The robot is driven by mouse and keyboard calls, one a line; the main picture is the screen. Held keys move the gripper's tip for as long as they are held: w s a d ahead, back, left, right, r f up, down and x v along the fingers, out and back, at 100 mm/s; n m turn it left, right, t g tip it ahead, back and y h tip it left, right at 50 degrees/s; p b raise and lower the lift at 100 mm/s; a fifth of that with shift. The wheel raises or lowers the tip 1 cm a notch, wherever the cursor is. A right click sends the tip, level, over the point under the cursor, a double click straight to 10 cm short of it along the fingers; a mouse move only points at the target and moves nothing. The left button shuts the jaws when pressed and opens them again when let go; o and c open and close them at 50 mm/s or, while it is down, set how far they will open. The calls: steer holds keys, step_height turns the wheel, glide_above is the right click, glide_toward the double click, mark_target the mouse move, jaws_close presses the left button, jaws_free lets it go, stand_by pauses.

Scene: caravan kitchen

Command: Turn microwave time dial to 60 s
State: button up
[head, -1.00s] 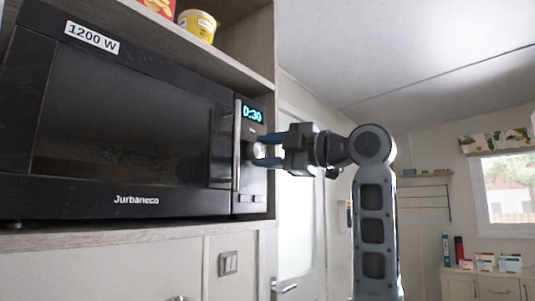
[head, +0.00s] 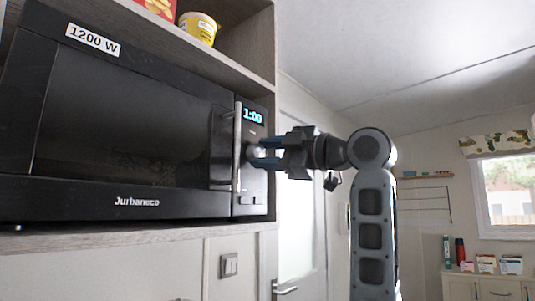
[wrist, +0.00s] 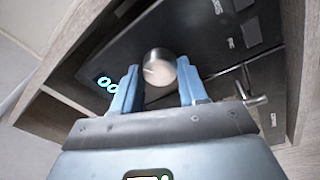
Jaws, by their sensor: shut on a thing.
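The black microwave (head: 130,130) sits on a shelf, its door closed. Its blue display (head: 253,116) reads 1:00 in the head view. The wrist view shows only part of the digits on the display (wrist: 106,83). The round silver time dial (wrist: 158,67) is below the display on the control panel. My gripper (head: 259,153) reaches in from the right and is shut on the dial, with one blue finger on each side. In the head view the fingers partly hide the dial.
The vertical door handle (head: 237,150) stands out just left of the dial. A wooden side wall (head: 262,60) and upper shelf with a yellow tub (head: 198,27) frame the microwave. The space right of the panel is open, with a door (head: 300,220) behind.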

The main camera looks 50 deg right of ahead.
steer(key=o, duration=1.1)
steer(key=shift+c, duration=0.2)
steer(key=s+f+b, duration=0.1)
steer(key=s+b, duration=0.1)
steer(key=s, duration=0.5)
steer(key=shift+s+d, duration=0.4)
